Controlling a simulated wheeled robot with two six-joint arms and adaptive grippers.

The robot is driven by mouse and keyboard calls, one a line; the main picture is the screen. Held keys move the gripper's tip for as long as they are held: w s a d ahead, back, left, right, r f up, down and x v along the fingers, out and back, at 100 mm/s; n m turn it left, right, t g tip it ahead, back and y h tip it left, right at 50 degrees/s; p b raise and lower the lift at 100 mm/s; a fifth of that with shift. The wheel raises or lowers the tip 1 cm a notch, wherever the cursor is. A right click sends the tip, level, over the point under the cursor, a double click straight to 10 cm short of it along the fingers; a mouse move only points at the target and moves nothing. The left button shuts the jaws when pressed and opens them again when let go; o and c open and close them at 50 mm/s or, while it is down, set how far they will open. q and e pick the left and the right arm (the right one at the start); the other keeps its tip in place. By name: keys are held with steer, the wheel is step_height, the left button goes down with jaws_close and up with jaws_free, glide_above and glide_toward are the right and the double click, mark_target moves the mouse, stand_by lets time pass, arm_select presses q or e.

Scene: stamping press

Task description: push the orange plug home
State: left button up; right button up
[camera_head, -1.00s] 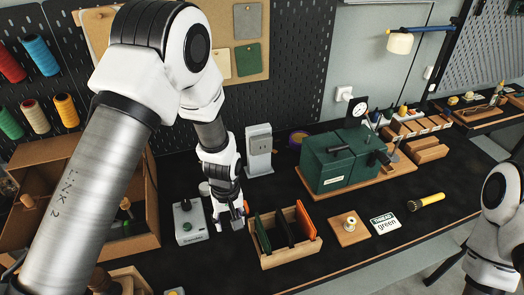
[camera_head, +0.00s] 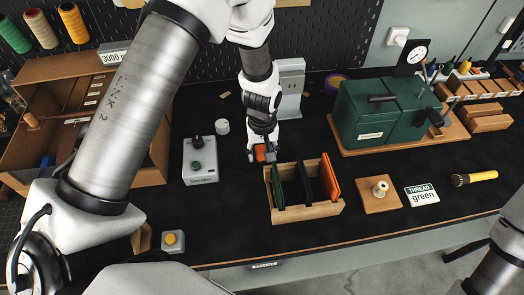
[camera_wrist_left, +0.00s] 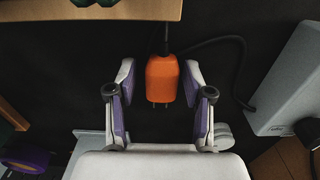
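The orange plug (camera_wrist_left: 162,80) lies on the dark bench behind the slotted tray, its prongs pointing toward my left palm in the left wrist view. My left gripper (camera_wrist_left: 158,75) is open, with one finger on each side of the plug. In the head view my left gripper (camera_head: 262,154) reaches down over the plug. The grey socket post (camera_head: 290,80) stands upright just behind it. My right arm shows at the lower right edge, but its gripper is out of frame.
The wooden tray (camera_head: 312,211) with upright panels is just in front of the plug. The grey Sander box (camera_head: 201,172) is to its left, and a dark cord runs along the bench. A white jar (camera_head: 222,126) and green machine (camera_head: 375,112) stand nearby.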

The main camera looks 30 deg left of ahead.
mark_target(262, 153)
arm_select(q)
steer(key=shift+s+r, duration=0.25)
steer(key=shift+r, duration=0.15)
jaws_close()
steer(key=shift+w+r+p, duration=0.1)
steer(key=shift+p, duration=0.2)
step_height(262, 153, up, 5)
steer(key=p, duration=0.4)
steer(key=shift+f, duration=0.2)
